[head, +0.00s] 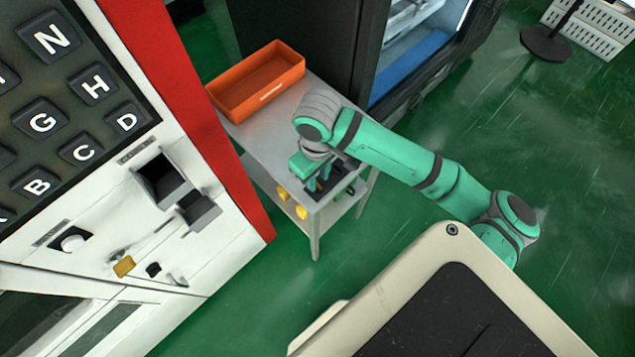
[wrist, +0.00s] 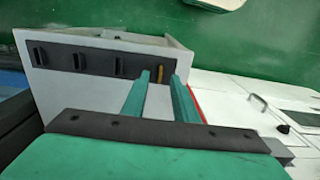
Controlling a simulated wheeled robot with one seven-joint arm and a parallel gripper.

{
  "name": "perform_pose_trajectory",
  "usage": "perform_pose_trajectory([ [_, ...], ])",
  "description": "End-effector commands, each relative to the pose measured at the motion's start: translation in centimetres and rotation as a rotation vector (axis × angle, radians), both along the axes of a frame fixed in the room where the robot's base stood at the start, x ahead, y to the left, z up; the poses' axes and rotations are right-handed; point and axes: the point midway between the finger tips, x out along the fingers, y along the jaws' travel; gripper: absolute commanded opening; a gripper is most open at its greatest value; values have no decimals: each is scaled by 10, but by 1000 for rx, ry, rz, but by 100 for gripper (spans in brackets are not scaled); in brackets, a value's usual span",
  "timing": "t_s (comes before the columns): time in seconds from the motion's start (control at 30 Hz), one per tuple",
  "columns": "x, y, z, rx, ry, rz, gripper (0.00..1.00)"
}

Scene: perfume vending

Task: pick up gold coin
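The gold coin (wrist: 160,69) shows in the wrist view as a thin yellow edge standing in a slot of a black holder (wrist: 103,64). The other slots that I see hold no gold piece. My gripper (wrist: 161,76) is open, with its two green fingers apart and the coin between them in the picture. I see a gap on both sides of the coin, but cannot tell how far above it the fingertips are. In the head view my gripper (head: 317,184) is over the black holder (head: 340,184) at the near end of the grey table. The coin cannot be made out there.
An orange tray (head: 257,82) stands at the table's far end. The grey table (head: 262,135) has bare top between. A vending machine (head: 215,150) with a red edge stands close on the left. A dark open cabinet (head: 365,40) is behind.

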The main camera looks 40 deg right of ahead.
Motion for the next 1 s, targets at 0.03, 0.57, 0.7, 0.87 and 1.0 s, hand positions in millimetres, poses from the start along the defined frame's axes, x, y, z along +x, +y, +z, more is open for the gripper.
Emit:
perform_pose_trajectory([
  [0.03,0,0,-7,2,1,-3,27],
  [0.57,0,0,-20,0,0,0,0],
  [0.7,0,0,-20,0,0,-1,0],
  [0.87,0,0,-20,0,0,-1,0],
  [1.0,0,-1,-18,0,-1,-3,0],
])
